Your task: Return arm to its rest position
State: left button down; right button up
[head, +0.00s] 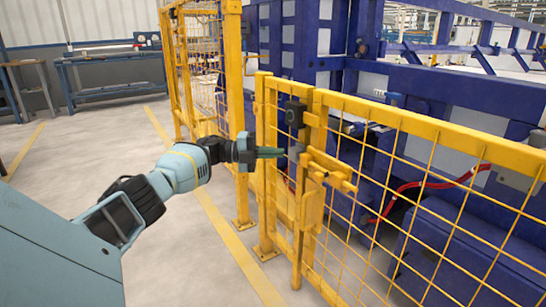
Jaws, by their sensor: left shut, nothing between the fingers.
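My left arm reaches in from the left edge, light blue with black joints. My left gripper (270,153) is dark with green fingers and points right. Its fingers are together, with nothing held. The fingertips are in front of or beside the upper part of the yellow fence gate (262,110), close to its latch (330,170); I cannot tell whether they touch. My right gripper is not in view.
The yellow mesh fence (430,130) runs along the right, with blue machinery (420,85) behind it. Another fence panel (205,60) stands farther back. A blue workbench (110,75) is at the back left. Grey floor (75,155) is clear at left.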

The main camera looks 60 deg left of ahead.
pick_arm(q)
jog(key=shift+s+a, duration=0.15)
jog(key=shift+a, duration=0.3)
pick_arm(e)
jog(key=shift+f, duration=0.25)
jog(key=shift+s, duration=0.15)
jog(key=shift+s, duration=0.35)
